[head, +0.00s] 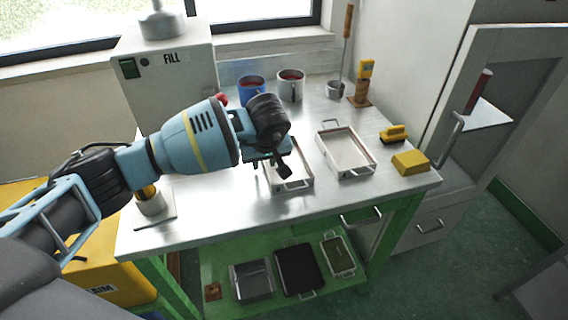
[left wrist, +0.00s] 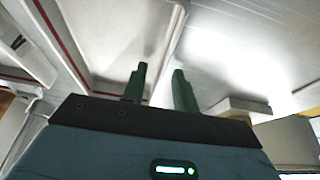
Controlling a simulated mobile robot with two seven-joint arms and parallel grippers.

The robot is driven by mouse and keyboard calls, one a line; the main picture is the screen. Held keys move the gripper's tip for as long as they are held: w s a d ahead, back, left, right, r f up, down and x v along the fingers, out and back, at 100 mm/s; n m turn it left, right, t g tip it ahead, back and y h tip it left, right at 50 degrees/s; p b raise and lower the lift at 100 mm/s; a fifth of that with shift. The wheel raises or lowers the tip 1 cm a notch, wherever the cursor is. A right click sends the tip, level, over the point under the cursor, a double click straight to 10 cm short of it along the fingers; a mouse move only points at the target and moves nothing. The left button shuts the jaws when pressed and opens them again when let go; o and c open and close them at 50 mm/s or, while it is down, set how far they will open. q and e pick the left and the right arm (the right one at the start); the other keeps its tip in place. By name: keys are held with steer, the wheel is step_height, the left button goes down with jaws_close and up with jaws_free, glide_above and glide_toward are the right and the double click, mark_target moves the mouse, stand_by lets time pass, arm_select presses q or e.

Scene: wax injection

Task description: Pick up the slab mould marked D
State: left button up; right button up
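Two pale shallow slab moulds lie on the metal bench. The nearer mould (head: 296,183) is partly hidden under my left gripper, and the other mould (head: 346,152) lies to its right with handles at its ends. I cannot read a letter D on either. My left gripper (head: 284,170) is above the nearer mould. In the left wrist view its two dark fingers (left wrist: 160,88) stand apart, and the rim of a pale mould (left wrist: 120,35) shows beyond and between them. I cannot tell whether they touch it. My right gripper is not in view.
Mugs (head: 290,85) and a wax machine marked FILL (head: 172,75) stand at the back. More trays (head: 300,270) lie on the green lower shelf. An open cabinet door (head: 470,110) is at the right. The bench front is mostly clear.

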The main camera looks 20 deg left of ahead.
arm_select(q)
jaws_close()
steer(key=shift+r, duration=0.15)
steer(key=shift+r, duration=0.45)
step_height(320, 180, up, 3)
steer(key=shift+w+f, duration=0.1)
steer(key=shift+f, duration=0.05)
steer(key=s+a, duration=0.3)
steer(key=s, duration=0.1)
steer(key=s+a, duration=0.3)
steer(key=s, duration=0.2)
steer(key=s+a+r+b, duration=0.1)
steer(key=s+a, duration=0.2)
steer(key=s, duration=0.1)
steer(key=shift+s+r, duration=0.1)
steer(key=shift+s, duration=0.1)
